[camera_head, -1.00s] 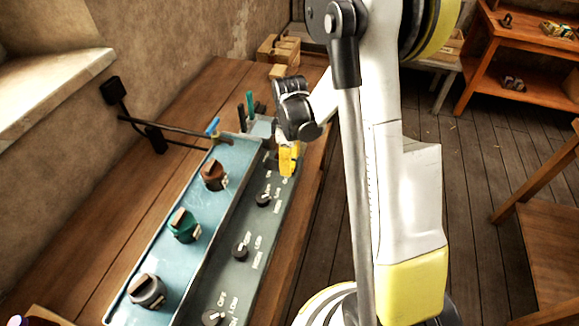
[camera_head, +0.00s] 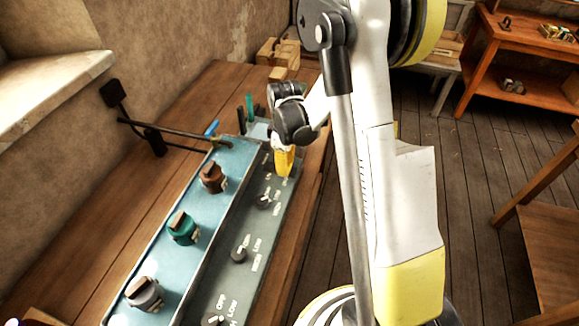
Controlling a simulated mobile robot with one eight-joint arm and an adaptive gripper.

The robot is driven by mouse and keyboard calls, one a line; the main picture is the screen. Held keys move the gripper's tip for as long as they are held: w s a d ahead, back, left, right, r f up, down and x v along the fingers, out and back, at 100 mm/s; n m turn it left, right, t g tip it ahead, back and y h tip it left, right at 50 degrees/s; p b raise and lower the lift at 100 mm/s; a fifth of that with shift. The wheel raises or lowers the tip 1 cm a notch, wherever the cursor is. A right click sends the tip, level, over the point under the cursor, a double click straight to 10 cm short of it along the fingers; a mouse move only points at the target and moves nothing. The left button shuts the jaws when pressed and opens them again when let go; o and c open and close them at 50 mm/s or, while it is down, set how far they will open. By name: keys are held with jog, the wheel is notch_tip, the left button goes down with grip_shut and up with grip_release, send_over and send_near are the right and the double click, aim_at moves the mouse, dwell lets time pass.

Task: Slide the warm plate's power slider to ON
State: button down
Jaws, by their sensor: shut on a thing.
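The warm plate (camera_head: 208,232) is a long light-blue tray on the bench, with a grey control panel (camera_head: 262,228) along its right side. My gripper (camera_head: 284,172) is at the far end of this panel, its yellow fingers pointing down at the panel face. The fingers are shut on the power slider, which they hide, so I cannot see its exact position. Small white lettering shows beside the fingers, too small to read surely.
Several dark knobs line the panel, one (camera_head: 239,255) near its middle. Brown (camera_head: 213,178), green (camera_head: 184,228) and dark grey (camera_head: 145,293) items stand on the plate. Wooden blocks (camera_head: 280,52) lie at the back.

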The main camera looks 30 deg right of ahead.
aim_at(271, 167)
jog(key=w+a, duration=0.3)
jog(key=shift+w+a+b, duration=0.15)
jog(key=shift+a+b, duration=0.05)
jog(key=shift+b, duration=0.1)
jog(key=c, duration=1.1)
grip_release()
jog(key=shift+w, duration=0.1)
jog(key=shift+c, duration=0.2)
notch_tip(271, 167, up, 12)
